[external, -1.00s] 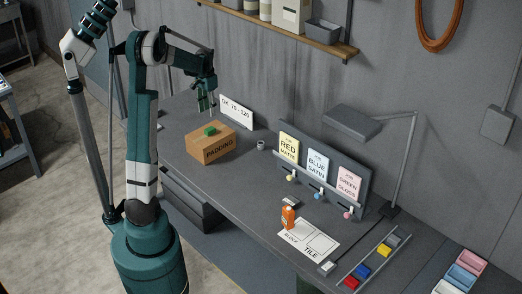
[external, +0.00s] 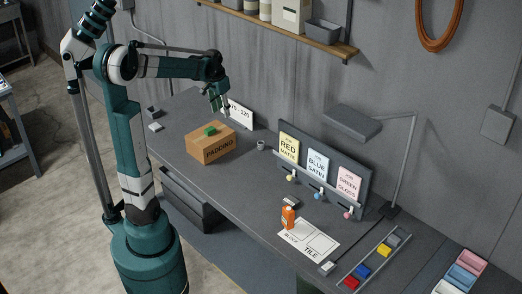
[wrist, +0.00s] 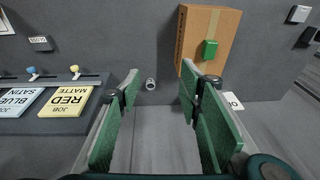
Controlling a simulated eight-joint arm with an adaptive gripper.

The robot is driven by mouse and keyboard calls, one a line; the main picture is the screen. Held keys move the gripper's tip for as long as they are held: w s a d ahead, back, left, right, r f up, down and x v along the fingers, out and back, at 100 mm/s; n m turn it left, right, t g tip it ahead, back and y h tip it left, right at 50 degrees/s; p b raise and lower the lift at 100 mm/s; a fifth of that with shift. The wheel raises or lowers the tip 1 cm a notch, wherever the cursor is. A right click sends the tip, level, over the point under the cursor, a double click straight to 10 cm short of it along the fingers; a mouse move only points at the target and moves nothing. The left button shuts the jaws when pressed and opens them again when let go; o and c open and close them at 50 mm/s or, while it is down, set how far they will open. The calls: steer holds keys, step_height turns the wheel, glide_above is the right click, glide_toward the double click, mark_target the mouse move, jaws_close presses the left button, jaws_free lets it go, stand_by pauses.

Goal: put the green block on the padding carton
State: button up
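The green block (external: 209,131) rests on top of the brown padding carton (external: 218,152), which stands on the grey bench. The block also shows in the wrist view (wrist: 209,49), on the tape strip of the carton (wrist: 226,22). My gripper (external: 222,112) is above and behind the carton, apart from it and from the block. In the wrist view my gripper (wrist: 158,84) has its two green fingers spread wide, with nothing between them but a view of the bench and wall.
A board with job cards (external: 318,165) stands at the back of the bench. A small grey cup (external: 261,146) stands right of the carton. An orange bottle (external: 288,217) stands by the white tile sheet (external: 309,239). A white number sign (external: 240,115) is behind my gripper.

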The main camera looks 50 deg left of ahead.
steer(key=s+d+t, duration=0.2)
steer(key=s+d, duration=0.8)
steer(key=d, duration=0.2)
steer(key=s+d+r+t, duration=0.1)
steer(key=s+d+t, duration=0.2)
steer(key=s+d, duration=0.7)
steer(key=d, duration=0.3)
steer(key=shift+s+h, duration=0.3)
steer(key=shift+h, duration=0.1)
steer(key=shift+d, duration=0.1)
